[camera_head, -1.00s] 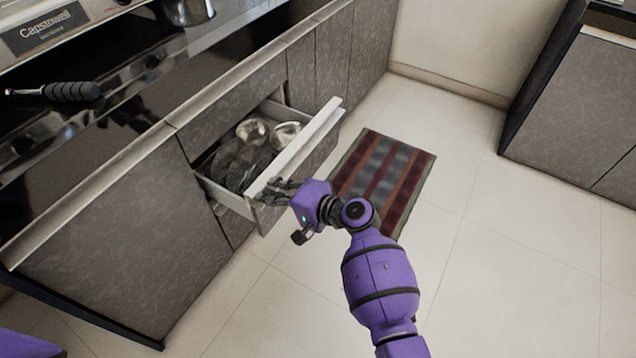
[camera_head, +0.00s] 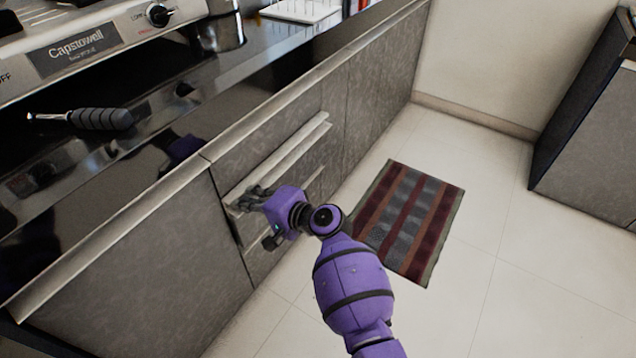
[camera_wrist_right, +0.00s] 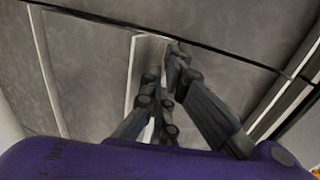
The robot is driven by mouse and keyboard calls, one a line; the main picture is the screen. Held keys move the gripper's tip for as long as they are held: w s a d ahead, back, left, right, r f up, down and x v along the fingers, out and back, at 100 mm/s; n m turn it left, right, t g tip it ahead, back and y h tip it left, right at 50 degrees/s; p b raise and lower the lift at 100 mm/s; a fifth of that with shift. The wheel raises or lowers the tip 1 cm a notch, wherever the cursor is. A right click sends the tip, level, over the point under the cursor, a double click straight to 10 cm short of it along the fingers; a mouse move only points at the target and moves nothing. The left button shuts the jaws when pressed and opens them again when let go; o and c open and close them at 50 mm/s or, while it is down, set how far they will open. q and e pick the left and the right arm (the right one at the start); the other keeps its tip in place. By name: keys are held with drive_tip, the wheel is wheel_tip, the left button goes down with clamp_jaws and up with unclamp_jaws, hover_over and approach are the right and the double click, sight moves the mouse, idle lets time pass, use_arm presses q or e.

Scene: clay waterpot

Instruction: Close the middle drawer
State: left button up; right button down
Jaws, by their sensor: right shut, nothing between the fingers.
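In the right wrist view, the dark fingers (camera_wrist_right: 168,85) reach toward the grey panels beside a pale strip (camera_wrist_right: 139,75). My left gripper is not in view.
The dark counter (camera_head: 200,100) above holds a black-handled utensil (camera_head: 100,118), a metal pot (camera_head: 220,28) and a stove panel (camera_head: 85,45). A striped mat (camera_head: 410,220) lies on the tiled floor. Another cabinet (camera_head: 590,140) stands at the right.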

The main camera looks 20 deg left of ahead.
drive_tip(key=shift+w+a+b, duration=0.15)
drive_tip(key=shift+w+a, duration=0.1)
drive_tip(key=shift+a, duration=0.4)
drive_tip(key=shift+w+a+b, duration=0.15)
drive_tip(key=shift+w+a, duration=0.05)
drive_tip(key=shift+a, duration=0.4)
drive_tip(key=shift+s+d, duration=0.1)
